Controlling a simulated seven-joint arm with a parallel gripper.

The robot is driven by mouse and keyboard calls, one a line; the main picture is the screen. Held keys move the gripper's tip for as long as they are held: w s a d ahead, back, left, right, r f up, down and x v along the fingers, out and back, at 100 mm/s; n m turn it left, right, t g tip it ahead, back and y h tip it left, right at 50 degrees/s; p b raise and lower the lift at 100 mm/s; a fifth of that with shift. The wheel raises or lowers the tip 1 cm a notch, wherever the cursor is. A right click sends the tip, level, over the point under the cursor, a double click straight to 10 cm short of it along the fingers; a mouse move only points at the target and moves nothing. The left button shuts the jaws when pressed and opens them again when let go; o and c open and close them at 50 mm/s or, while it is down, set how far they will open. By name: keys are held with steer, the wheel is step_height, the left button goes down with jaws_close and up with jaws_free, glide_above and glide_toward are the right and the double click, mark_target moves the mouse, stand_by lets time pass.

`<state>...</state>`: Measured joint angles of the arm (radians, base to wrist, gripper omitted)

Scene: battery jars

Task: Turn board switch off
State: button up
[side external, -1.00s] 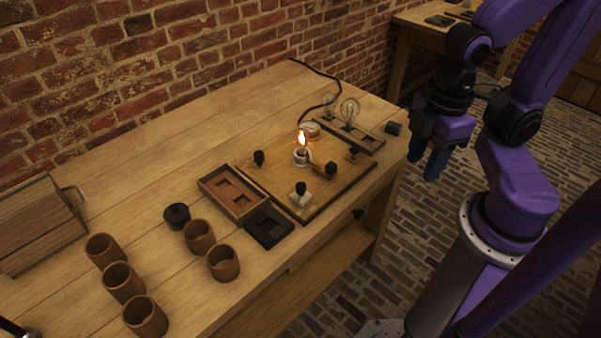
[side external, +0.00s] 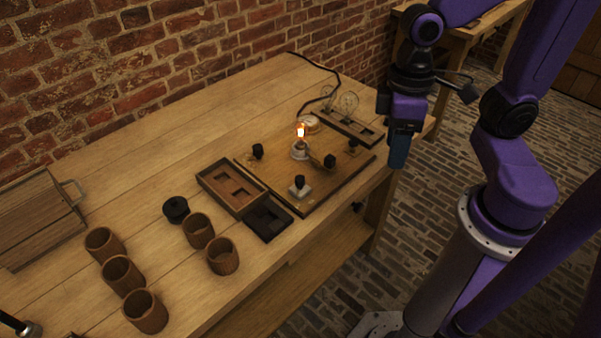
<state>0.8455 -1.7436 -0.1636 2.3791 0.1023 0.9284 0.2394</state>
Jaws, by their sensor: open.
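A wooden board (side external: 272,172) lies on the workbench, with a glowing bulb (side external: 300,132) in a white socket near its middle. A black-handled lever (side external: 329,161) sits just right of the bulb and looks like the board switch; its exact position is too small to tell. Other black knobs stand on the board: one at the left (side external: 257,151), one at the right (side external: 352,145), and one on a pale base (side external: 299,187) at the front. My gripper (side external: 398,153) points down, open and empty, right of the board near the bench's right end, touching nothing.
A rack with clear bulbs (side external: 347,102) stands behind the board, near my gripper. A brown tray (side external: 217,177) and a dark tray (side external: 268,219) lie left of the board. Several brown jars (side external: 123,275), a black lid (side external: 175,209) and a wooden case (side external: 40,220) are further left.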

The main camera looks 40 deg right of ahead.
steer(key=w+a+m+g+y, duration=0.1)
steer(key=w+m+y, duration=0.1)
steer(key=w+m, duration=0.9)
steer(key=m+y, duration=0.2)
steer(key=m, duration=0.8)
glide_toward(300, 178)
steer(key=x, duration=0.8)
steer(key=shift+a+f, duration=0.2)
steer(key=shift+f, duration=0.05)
jaws_close()
